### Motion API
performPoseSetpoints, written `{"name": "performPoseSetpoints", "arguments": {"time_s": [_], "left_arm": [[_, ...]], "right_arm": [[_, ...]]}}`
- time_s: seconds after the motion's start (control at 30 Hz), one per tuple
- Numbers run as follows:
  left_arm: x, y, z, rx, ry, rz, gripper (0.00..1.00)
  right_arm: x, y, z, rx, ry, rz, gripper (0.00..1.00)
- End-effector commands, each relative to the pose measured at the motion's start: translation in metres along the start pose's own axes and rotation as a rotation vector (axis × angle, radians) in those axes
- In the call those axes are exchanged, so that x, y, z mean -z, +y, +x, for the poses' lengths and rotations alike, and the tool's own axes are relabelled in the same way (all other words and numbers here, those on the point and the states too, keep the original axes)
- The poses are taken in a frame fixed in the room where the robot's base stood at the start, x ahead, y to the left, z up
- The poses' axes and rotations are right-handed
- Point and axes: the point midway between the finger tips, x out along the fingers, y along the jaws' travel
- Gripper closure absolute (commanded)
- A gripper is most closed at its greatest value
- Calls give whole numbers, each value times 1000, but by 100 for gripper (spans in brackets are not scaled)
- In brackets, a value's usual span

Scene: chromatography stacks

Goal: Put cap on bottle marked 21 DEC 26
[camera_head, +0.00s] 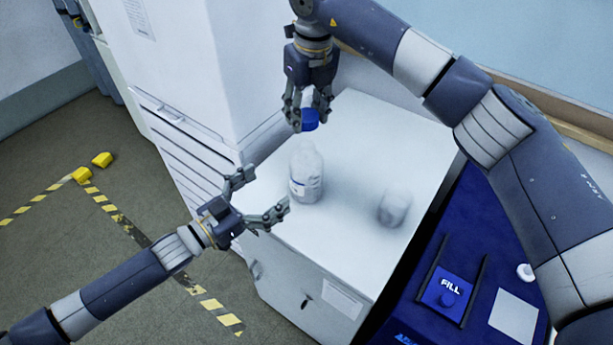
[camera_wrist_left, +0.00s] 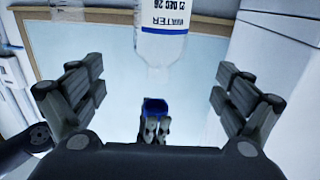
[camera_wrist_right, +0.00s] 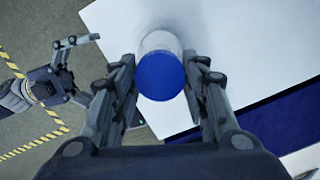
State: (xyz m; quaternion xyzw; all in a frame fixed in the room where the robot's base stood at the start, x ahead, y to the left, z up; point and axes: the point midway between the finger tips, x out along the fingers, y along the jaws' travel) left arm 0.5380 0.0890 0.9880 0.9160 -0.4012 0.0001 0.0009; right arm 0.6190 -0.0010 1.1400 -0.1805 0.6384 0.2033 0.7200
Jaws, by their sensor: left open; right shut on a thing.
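A clear bottle (camera_head: 306,180) stands upright on the white cabinet top. In the left wrist view its label (camera_wrist_left: 165,14), seen upside down, reads WATER and 21 DEC 26. My right gripper (camera_head: 307,112) is shut on the blue cap (camera_head: 310,121), above the bottle's top and apart from it. The cap (camera_wrist_right: 160,76) hides much of the bottle (camera_wrist_right: 160,42) in the right wrist view. It also shows in the left wrist view (camera_wrist_left: 154,106). My left gripper (camera_head: 262,195) is open and empty, beside the bottle at lower left, its fingers pointing towards it.
A second clear container (camera_head: 394,208) stands to the right on the white cabinet (camera_head: 345,150). A tall white unit (camera_head: 185,70) rises behind on the left. A dark blue machine with a FILL button (camera_head: 449,299) is at lower right. The cabinet top between the containers is clear.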

Motion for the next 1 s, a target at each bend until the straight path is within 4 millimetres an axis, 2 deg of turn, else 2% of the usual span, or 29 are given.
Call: {"name": "performPoseSetpoints", "arguments": {"time_s": [0.23, 0.37, 0.47, 0.8, 1.0], "left_arm": [[0, 0, 1, 1, 0, 1, 6], [0, -1, 8, 3, 1, 1, 6], [1, -1, 22, 2, 3, 1, 6], [1, 0, 86, 1, 2, 2, 6], [0, 0, 111, 2, 0, 1, 6]], "right_arm": [[0, 0, 0, 0, 0, 0, 73], [0, 0, 0, 0, 0, -1, 73], [0, 0, 0, 0, 0, -1, 73], [0, 0, 0, 0, 0, -1, 73], [0, 0, 0, 0, 0, -1, 73]]}}
